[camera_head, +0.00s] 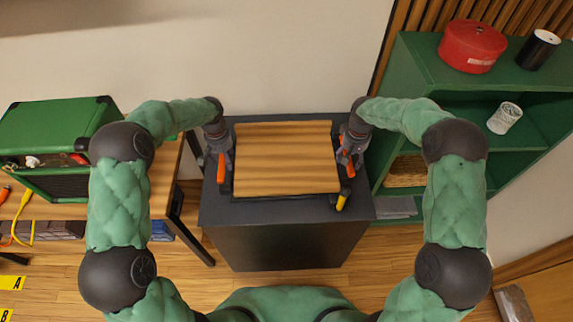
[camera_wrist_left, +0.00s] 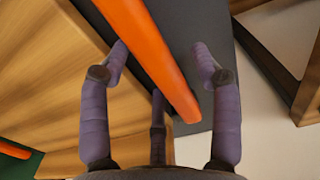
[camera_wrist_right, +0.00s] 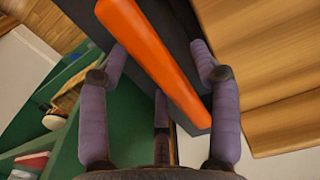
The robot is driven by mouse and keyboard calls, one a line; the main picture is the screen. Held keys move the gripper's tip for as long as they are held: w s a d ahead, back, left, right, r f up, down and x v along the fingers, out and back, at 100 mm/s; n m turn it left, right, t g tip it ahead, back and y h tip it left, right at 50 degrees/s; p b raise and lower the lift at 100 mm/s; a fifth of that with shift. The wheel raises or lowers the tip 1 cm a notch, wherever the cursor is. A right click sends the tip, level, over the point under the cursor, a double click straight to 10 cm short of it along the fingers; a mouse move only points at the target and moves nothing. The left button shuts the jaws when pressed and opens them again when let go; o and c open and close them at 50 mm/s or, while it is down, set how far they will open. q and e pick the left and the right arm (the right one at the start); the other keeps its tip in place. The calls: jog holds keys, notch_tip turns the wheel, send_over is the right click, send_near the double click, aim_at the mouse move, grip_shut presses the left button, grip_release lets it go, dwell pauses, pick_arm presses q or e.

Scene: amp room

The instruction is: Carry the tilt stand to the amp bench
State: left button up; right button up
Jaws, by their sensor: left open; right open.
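The tilt stand (camera_head: 285,158), with a slatted wooden top and an orange bar on each side, rests on a dark grey cabinet (camera_head: 290,240). My left gripper (camera_head: 219,165) is open at its left side; in the left wrist view the left orange bar (camera_wrist_left: 160,65) lies between the spread fingers. My right gripper (camera_head: 347,155) is open at its right side; in the right wrist view the right orange bar (camera_wrist_right: 155,60) lies between the fingers. I cannot tell whether any finger touches a bar. The amp bench (camera_head: 160,190) stands at the left.
A green amp (camera_head: 60,130) sits on the bench. A yellow-handled tool (camera_head: 343,200) lies at the cabinet's right edge. Green shelves (camera_head: 430,75) at the right hold a red tin (camera_head: 472,45), a black cylinder (camera_head: 538,50) and a white can (camera_head: 505,118). Floor shows between bench and cabinet.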

pick_arm(q)
grip_shut()
pick_arm(e)
grip_shut()
pick_arm(q)
jog(key=shift+w+r, duration=0.1)
jog(key=shift+r, duration=0.15)
pick_arm(e)
jog(key=shift+w+r, duration=0.1)
jog(key=shift+r, duration=0.15)
